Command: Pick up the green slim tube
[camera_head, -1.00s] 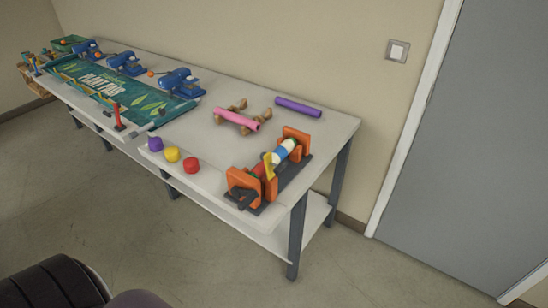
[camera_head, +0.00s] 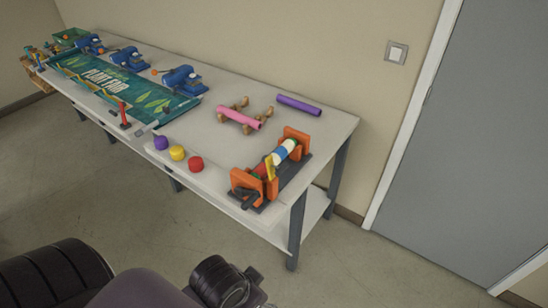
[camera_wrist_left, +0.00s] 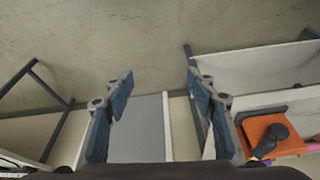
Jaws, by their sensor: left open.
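I cannot make out a green slim tube in either view. A pink tube (camera_head: 239,118) lies across wooden supports on the table, and a purple tube (camera_head: 298,105) lies near its back edge. My left gripper (camera_wrist_left: 161,88) is open and empty in the left wrist view, its two blue-grey fingers apart over the floor. In the head view a dark part of my left arm shows at the bottom, short of the table, but its fingers are not seen. My right gripper is not in view.
The long white table (camera_head: 335,128) stands along the wall. An orange-ended roller device (camera_head: 270,168) sits at its near right end. Purple, yellow and red knobs (camera_head: 178,153) line the front. A green banner (camera_head: 125,85) and several blue machines (camera_head: 182,80) are farther left. Floor in front is clear.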

